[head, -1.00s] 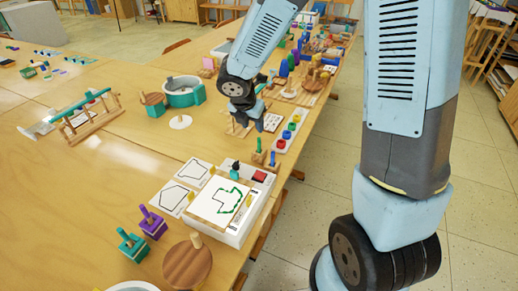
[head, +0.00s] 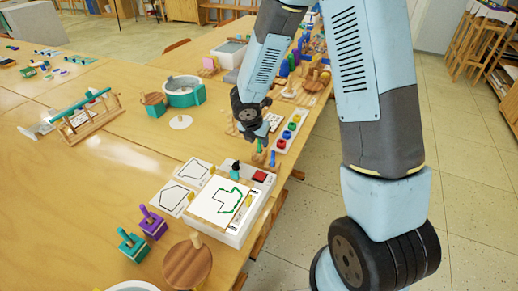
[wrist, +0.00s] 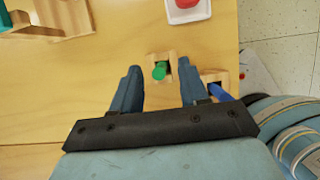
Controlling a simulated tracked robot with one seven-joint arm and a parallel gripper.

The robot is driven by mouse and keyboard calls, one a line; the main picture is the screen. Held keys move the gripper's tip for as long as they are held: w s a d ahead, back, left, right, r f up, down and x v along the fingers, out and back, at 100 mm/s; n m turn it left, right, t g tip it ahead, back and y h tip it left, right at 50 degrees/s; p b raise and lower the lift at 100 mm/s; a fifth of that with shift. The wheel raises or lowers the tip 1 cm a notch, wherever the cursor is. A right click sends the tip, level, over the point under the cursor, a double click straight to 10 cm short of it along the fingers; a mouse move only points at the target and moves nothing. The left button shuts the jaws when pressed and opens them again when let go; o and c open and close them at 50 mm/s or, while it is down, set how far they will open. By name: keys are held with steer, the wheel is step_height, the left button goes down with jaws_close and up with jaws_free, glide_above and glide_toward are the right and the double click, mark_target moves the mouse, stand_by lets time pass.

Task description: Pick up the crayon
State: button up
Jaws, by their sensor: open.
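A green crayon (wrist: 160,71) stands in a small wooden block holder (wrist: 172,58); the wrist view looks down on its end. The green crayon also shows in the head view (head: 260,146). A blue crayon (wrist: 216,91) sits in a second wooden holder (wrist: 221,77), to the right in the wrist view; it shows in the head view (head: 272,158) too. My gripper (wrist: 158,68) is open and empty, with one finger on each side of the green crayon in the wrist view. In the head view my gripper (head: 256,133) is just above the crayons. Finger contact cannot be told.
A white tray with coloured pots (head: 290,130) lies behind the crayons. A white box with a drawing (head: 235,205) is nearer to me. The table's right edge is close to the crayons, with tiled floor beyond.

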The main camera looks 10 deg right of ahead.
mark_target(259, 148)
steer(key=shift+x, duration=1.25)
jaws_close()
